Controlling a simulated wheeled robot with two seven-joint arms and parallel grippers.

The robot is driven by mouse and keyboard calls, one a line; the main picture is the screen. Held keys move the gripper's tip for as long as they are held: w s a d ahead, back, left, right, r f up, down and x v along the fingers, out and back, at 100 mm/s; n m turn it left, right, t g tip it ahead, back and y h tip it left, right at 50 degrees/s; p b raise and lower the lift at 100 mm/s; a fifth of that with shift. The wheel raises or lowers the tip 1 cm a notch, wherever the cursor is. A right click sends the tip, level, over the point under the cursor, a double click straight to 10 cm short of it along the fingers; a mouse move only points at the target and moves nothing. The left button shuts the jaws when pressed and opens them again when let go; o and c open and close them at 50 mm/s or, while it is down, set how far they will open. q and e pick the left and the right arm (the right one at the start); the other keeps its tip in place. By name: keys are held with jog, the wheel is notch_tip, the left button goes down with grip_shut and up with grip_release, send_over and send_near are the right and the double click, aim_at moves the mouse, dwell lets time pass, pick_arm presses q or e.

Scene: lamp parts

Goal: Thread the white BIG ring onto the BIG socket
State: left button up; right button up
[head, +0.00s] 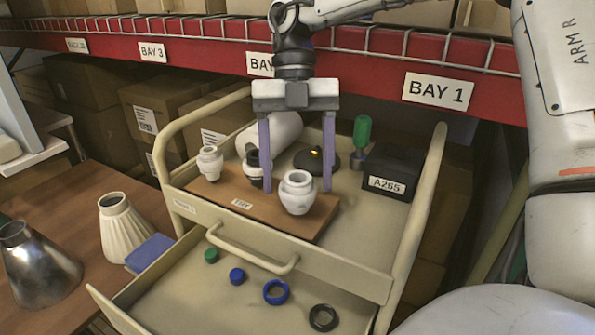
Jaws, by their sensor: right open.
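The larger white socket (297,194) stands upright at the near right part of a brown board on the cart's top. A smaller white socket (210,163) stands at the board's left end, with a dark fitting (254,168) between them. My right gripper (297,189) points down with its two purple fingers wide apart, one on each side of the larger socket in the picture. Nothing is clearly held. I cannot make out a separate white big ring; whether a white band on the larger socket is that ring, I cannot tell. My left gripper is not in view.
The open drawer (170,300) holds a green cap (211,255), a blue cap (237,276), a blue ring (276,292) and a black ring (323,317). Behind the board are a white shade (282,130), a dark dome (322,160), a green-topped item (362,133) and a black box (390,172).

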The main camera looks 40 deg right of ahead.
notch_tip(320, 180, up, 10)
dwell(0.5)
